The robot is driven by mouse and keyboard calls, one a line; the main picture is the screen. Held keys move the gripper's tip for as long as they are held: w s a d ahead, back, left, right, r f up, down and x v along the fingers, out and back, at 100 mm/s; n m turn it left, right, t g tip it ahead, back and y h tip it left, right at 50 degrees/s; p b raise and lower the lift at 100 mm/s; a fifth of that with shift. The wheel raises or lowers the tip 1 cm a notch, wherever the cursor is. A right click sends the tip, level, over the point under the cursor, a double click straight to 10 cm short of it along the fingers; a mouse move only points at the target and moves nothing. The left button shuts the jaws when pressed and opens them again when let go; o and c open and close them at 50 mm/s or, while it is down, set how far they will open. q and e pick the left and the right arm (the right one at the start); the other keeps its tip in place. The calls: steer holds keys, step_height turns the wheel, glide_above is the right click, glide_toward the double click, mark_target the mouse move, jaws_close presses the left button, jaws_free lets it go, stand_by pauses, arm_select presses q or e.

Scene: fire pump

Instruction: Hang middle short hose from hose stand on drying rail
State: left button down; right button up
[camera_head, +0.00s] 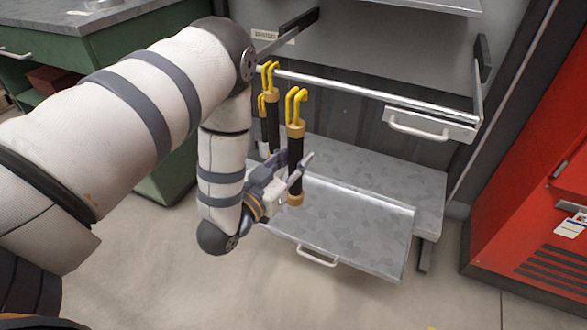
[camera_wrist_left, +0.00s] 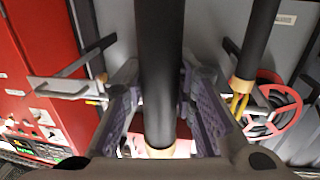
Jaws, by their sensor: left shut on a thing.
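My left gripper (camera_head: 286,184) is shut on a short black hose (camera_head: 296,153) with brass end fittings and a double yellow hook on top. It holds the hose nearly upright. In the left wrist view the same hose (camera_wrist_left: 160,70) runs between the two fingers. The silver drying rail (camera_head: 350,90) crosses behind; the held hose's hook shows just below it in the picture, and I cannot tell their gap. Another black hose with yellow hooks (camera_head: 272,122) is behind to the left, near the rail's left end; it also shows in the left wrist view (camera_wrist_left: 259,40). My right gripper is out of view.
A grey metal tray with a handle (camera_head: 345,235) juts out below the held hose, before a grey shelf (camera_head: 405,185). A handled panel (camera_head: 430,124) is at the rail's right. A red cabinet (camera_head: 535,170) stands right, a green bench (camera_head: 165,190) left.

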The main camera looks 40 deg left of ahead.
arm_select(q)
steer(key=w+a+b, duration=0.1)
steer(key=w+b, duration=0.2)
steer(key=w, duration=0.3)
steer(key=w+a+f+b, duration=0.1)
steer(key=w+b, duration=0.2)
steer(key=w, duration=0.3)
steer(key=shift+a+f, duration=0.2)
steer(key=shift+a, duration=0.2)
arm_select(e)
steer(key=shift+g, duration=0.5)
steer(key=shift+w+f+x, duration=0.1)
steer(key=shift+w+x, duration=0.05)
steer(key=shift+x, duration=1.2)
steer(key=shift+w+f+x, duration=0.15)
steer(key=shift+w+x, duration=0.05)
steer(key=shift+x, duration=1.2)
arm_select(q)
steer(key=c, duration=1.2)
jaws_free()
steer(key=shift+c, duration=0.2)
steer(key=shift+s+f, duration=0.1)
